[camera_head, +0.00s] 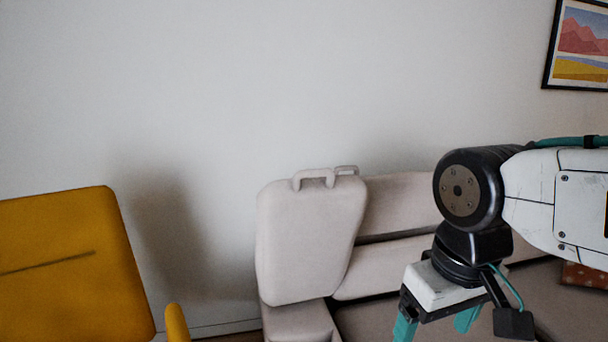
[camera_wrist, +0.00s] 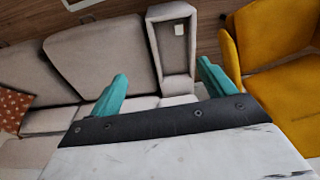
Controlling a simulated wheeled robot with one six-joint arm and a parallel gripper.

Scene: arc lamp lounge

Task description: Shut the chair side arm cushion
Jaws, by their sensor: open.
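The chair side arm cushion (camera_head: 308,245) of the beige sofa stands upright in the head view, with a loop handle on its top edge. It is on the sofa's end nearest the yellow chair. In the wrist view, a pale open-looking arm box (camera_wrist: 152,48) of the sofa lies between and beyond my fingers, with a small white item (camera_wrist: 179,29) in it. My gripper (camera_head: 437,325) is open and empty, pointing down to the right of the raised cushion and apart from it. Its teal fingers also show in the wrist view (camera_wrist: 162,75).
The yellow chair (camera_head: 65,265) stands left of the sofa, with a gap between them. The sofa's seat and back (camera_head: 400,205) extend right behind my arm. A red patterned pillow (camera_head: 585,275) lies at the far right. A picture (camera_head: 580,45) hangs on the plain wall.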

